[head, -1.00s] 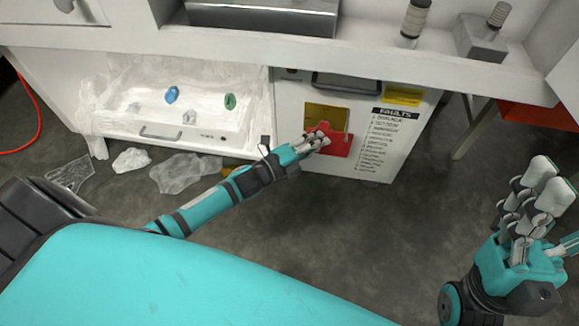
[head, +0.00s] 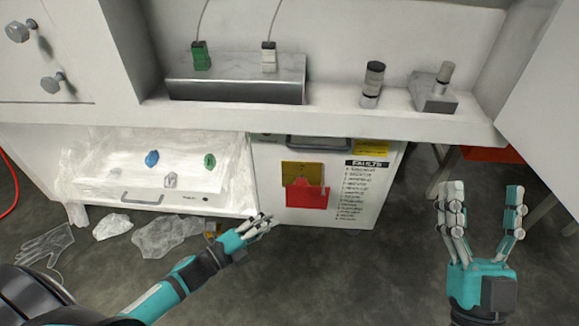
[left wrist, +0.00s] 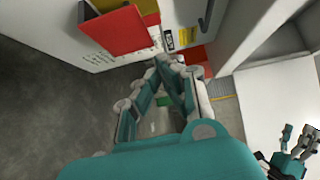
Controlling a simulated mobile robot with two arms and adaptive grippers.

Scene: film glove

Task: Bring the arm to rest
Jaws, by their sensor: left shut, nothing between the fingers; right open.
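My left gripper (head: 262,222) is shut and empty in the head view. It hangs below and to the left of the red holder (head: 306,196) on the white cabinet front, apart from it. In the left wrist view its fingers (left wrist: 168,66) come together at the tips. The red holder (left wrist: 115,30) shows at the top there. My right gripper (head: 482,190) is open and empty, fingers pointing up, over the floor at the right. It also shows small at the lower right of the left wrist view (left wrist: 298,138).
A plastic-covered drawer (head: 163,198) is left of the faults list (head: 355,195). Crumpled plastic (head: 165,236) and a clear glove (head: 45,244) lie on the floor. A shelf above carries a metal block (head: 235,80) and posts (head: 372,85). Floor between my grippers is clear.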

